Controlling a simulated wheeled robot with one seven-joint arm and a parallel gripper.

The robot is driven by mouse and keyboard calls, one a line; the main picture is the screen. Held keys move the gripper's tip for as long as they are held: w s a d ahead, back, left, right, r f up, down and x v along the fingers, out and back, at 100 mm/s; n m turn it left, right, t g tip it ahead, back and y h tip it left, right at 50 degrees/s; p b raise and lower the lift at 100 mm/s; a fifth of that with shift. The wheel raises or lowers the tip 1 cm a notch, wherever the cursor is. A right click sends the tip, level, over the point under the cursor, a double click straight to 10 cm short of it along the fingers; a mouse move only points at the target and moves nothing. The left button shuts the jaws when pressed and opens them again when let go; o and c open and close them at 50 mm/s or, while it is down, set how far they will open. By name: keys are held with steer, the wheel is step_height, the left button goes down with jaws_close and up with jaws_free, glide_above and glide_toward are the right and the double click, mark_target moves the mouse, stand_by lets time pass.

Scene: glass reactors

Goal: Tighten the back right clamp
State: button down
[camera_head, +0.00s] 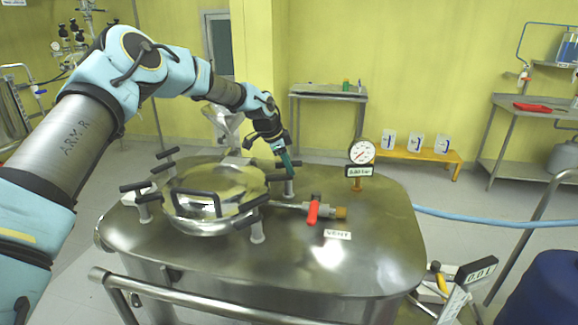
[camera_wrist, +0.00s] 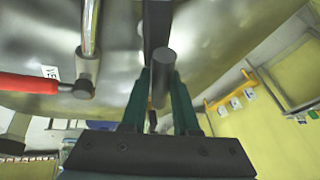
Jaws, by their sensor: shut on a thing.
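The round steel lid (camera_head: 215,190) on the reactor top is ringed by several clamps with black T-handles. The back right clamp (camera_head: 289,187) stands at the lid's right rear edge, with its black handle (camera_head: 277,177) pointing left. My gripper (camera_head: 286,160) reaches down onto this clamp from behind. In the wrist view, the green fingers of my gripper (camera_wrist: 160,88) are closed on both sides of the dark round clamp handle (camera_wrist: 164,66). The fingers partly hide the clamp. How tight the clamp is cannot be told.
A red-handled vent valve (camera_head: 313,209) lies just right of the lid; its red lever also shows in the wrist view (camera_wrist: 28,83). A pressure gauge (camera_head: 361,152) stands behind it to the right. The front right clamp (camera_head: 256,232) is nearby.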

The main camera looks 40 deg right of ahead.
steer(key=shift+w+a, duration=0.1)
steer(key=shift+w, duration=0.05)
steer(key=c, duration=0.7)
jaws_free()
steer(key=b+v, duration=0.3)
steer(key=v, duration=0.7)
steer(key=shift+a+r, duration=0.1)
steer(key=shift+r, duration=0.25)
